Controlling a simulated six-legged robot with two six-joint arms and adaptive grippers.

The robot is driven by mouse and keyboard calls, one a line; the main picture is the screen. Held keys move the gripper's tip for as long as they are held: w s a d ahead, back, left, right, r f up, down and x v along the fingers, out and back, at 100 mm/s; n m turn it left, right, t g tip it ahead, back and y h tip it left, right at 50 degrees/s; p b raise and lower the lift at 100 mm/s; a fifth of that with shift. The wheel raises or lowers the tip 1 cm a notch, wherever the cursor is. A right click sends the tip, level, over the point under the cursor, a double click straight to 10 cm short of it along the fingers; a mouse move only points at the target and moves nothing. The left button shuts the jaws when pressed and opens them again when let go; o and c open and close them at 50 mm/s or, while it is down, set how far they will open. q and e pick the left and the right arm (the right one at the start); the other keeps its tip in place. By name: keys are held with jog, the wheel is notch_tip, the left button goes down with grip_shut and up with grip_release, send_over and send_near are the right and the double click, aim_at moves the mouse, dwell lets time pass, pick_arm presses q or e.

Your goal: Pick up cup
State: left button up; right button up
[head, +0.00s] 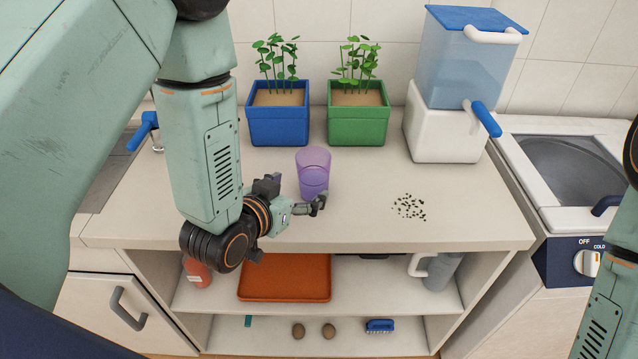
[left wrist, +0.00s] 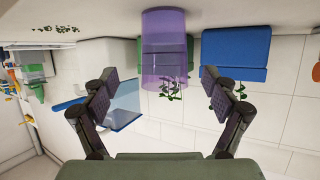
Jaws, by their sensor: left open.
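A translucent purple cup (head: 313,172) stands upright on the counter, in front of the gap between the blue and green planters. My left gripper (head: 300,197) is just in front of the cup and to its left, low over the counter. In the left wrist view, which is upside down, the cup (left wrist: 166,50) shows ahead of and between the two spread fingers of my left gripper (left wrist: 163,95). The fingers are open and empty, apart from the cup. Part of my right arm shows at the right edge of the head view, but its gripper is out of view.
A blue planter (head: 278,122) and a green planter (head: 357,122) with seedlings stand behind the cup. A water dispenser (head: 445,130) stands at the back right. Dark seeds (head: 409,207) lie on the counter. An orange tray (head: 285,278) is on the shelf below.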

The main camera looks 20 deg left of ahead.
aim_at(306, 182)
pick_arm(q)
jog(key=x, duration=0.6)
jog(key=shift+a+f, duration=0.3)
jog(key=shift+a, duration=0.05)
jog(key=shift+w+d+f, duration=0.15)
jog(key=shift+w+d, duration=0.05)
jog(key=shift+w, duration=0.15)
jog(key=shift+a, duration=0.25)
jog(key=shift+c, duration=0.4)
jog(key=shift+d, duration=0.2)
jog(key=c, duration=0.4)
jog(key=shift+a, duration=0.15)
jog(key=c, duration=0.7)
jog(key=shift+c, duration=0.8)
jog(key=shift+r, duration=0.2)
